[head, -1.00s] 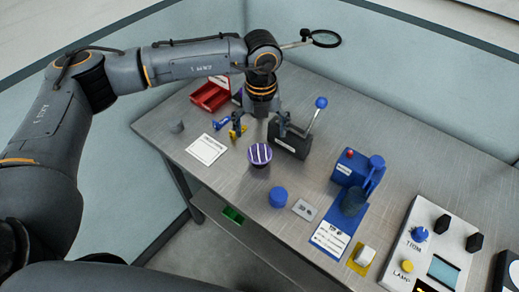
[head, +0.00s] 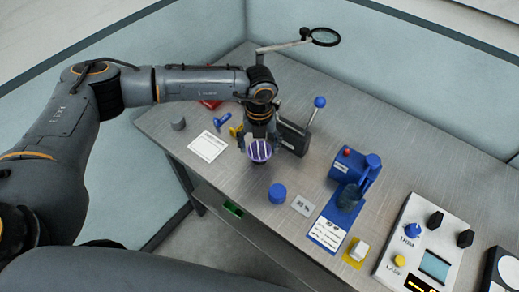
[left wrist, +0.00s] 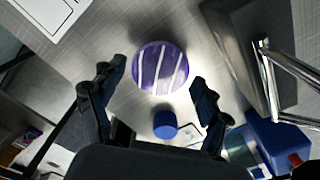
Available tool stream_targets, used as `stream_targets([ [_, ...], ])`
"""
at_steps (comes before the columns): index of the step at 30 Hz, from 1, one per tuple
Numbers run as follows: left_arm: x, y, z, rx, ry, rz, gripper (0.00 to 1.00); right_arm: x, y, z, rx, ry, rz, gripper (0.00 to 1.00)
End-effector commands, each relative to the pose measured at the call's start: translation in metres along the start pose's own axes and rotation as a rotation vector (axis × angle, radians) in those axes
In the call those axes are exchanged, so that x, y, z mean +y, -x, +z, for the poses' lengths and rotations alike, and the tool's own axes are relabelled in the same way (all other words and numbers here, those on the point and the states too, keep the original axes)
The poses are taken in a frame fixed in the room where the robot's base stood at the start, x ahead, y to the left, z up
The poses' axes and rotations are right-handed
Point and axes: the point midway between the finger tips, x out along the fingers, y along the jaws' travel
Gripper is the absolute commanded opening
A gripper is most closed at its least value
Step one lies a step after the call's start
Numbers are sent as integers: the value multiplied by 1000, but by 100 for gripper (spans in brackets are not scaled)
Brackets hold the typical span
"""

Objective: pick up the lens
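A round purple piece with white stripes (head: 259,151) sits on the metal bench near its left front part. It also shows in the left wrist view (left wrist: 160,68), just past the fingertips. A magnifying glass on a thin arm (head: 325,37) stands at the back. I cannot tell for certain which of the two is the lens. My left gripper (head: 258,143) points down over the striped piece. In the left wrist view its two fingers (left wrist: 157,76) are spread wide, one on each side of the piece, with nothing held. My right gripper is out of view.
A black box with a blue-knobbed lever (head: 293,138) stands close right of the gripper. A blue cylinder (head: 277,193) and a blue device (head: 348,165) stand farther right. A white card (head: 208,146) lies left. A control panel (head: 420,245) is at the right.

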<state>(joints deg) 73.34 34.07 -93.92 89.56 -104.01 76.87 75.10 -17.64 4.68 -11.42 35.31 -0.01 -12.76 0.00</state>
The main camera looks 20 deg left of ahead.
Motion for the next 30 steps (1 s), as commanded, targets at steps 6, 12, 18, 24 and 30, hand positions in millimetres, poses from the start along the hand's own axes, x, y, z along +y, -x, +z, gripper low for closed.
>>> stream_targets([
  [6,0,0,0,0,0,0,39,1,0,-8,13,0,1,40],
  [12,0,0,0,0,0,0,39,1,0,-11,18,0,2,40],
  [18,0,7,1,-1,1,-1,39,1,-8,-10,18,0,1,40],
  [24,0,33,-3,-2,-2,-4,39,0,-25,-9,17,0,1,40],
  [30,7,75,-39,-6,-7,-5,39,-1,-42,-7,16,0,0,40],
])
